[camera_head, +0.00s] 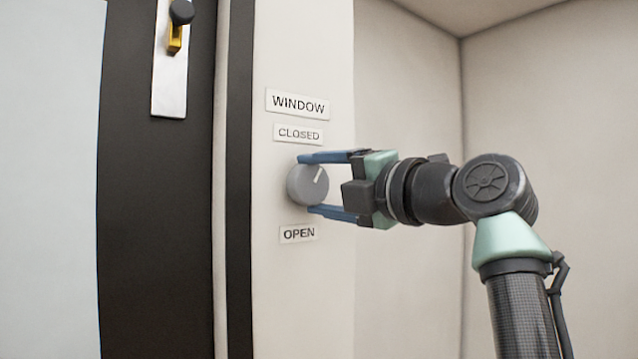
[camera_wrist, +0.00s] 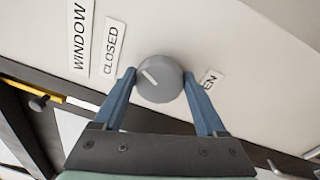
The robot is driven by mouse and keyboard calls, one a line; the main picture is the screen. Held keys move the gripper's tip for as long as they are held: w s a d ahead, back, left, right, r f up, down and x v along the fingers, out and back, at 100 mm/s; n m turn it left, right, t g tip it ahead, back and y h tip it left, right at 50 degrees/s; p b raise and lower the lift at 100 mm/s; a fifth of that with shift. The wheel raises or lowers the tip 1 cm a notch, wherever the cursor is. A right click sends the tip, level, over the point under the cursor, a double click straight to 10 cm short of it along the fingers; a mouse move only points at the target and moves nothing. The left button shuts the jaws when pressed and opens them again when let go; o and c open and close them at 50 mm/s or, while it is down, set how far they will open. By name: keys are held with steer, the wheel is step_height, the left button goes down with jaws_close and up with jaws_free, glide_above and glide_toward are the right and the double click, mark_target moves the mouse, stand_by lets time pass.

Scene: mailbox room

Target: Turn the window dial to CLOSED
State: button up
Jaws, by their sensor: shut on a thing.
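The window dial (camera_head: 308,186) is a round grey knob on the cream wall panel, with a white pointer line. In the head view the line points up and slightly right, towards the CLOSED label (camera_head: 298,134) above. The OPEN label (camera_head: 298,234) is below the dial. My gripper (camera_head: 312,185) comes from the right, its two blue fingers above and below the dial, shut on it. In the wrist view the dial (camera_wrist: 160,79) sits between the fingertips (camera_wrist: 161,79). There the CLOSED label (camera_wrist: 115,47) is at left, and a finger partly hides the OPEN label (camera_wrist: 211,80).
A WINDOW label (camera_head: 298,103) is above the CLOSED label. A dark door frame (camera_head: 155,210) stands at left, with a metal plate (camera_head: 170,85) bearing a yellow and black latch (camera_head: 178,25). Bare wall (camera_head: 410,80) lies behind my arm at right.

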steer(key=n, duration=0.5)
steer(key=shift+r+n+p, duration=0.2)
steer(key=shift+n+p, duration=0.2)
stand_by(0.4)
steer(key=o, duration=1.3)
steer(key=shift+s+g, duration=0.1)
steer(key=shift+g, duration=0.2)
steer(key=shift+f, duration=0.1)
steer(key=shift+s+d+f+b, duration=0.1)
steer(key=shift+s+d+b, duration=0.2)
steer(key=shift+b, duration=0.1)
steer(key=shift+b+v, duration=2.6)
steer(key=shift+v, duration=3.4)
